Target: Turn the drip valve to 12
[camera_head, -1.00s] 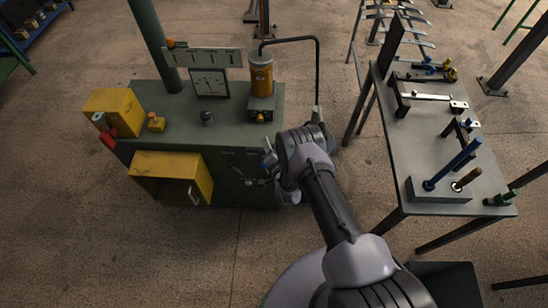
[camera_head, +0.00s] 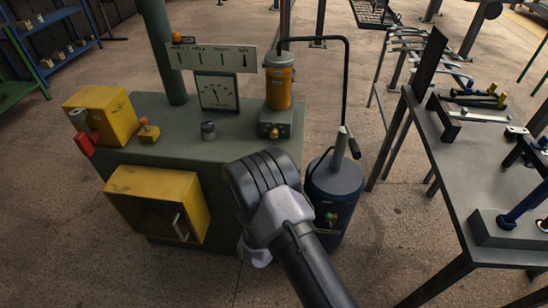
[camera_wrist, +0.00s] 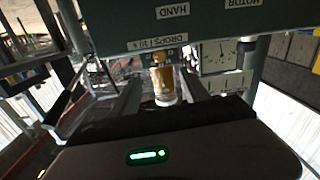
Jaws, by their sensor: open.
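In the wrist view, a yellow and clear fitting (camera_wrist: 162,80), which looks like the drip valve, sits just under a white label that seems to read "DROPS / 10 s" (camera_wrist: 158,42). My gripper (camera_wrist: 163,74) is open, with one dark finger on each side of this fitting; I cannot tell whether either finger touches it. The valve's setting is too small to read. In the head view, my arm covers part of the green cabinet's (camera_head: 170,150) front, and my fingers are hidden.
The cabinet bears a yellow-orange cylinder (camera_head: 279,85), a square gauge (camera_head: 216,92) and a yellow box (camera_head: 102,113). A yellow door (camera_head: 155,202) juts from its front. A dark blue tank (camera_head: 335,188) stands close right of my arm. A metal table (camera_head: 455,160) with tools is farther right.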

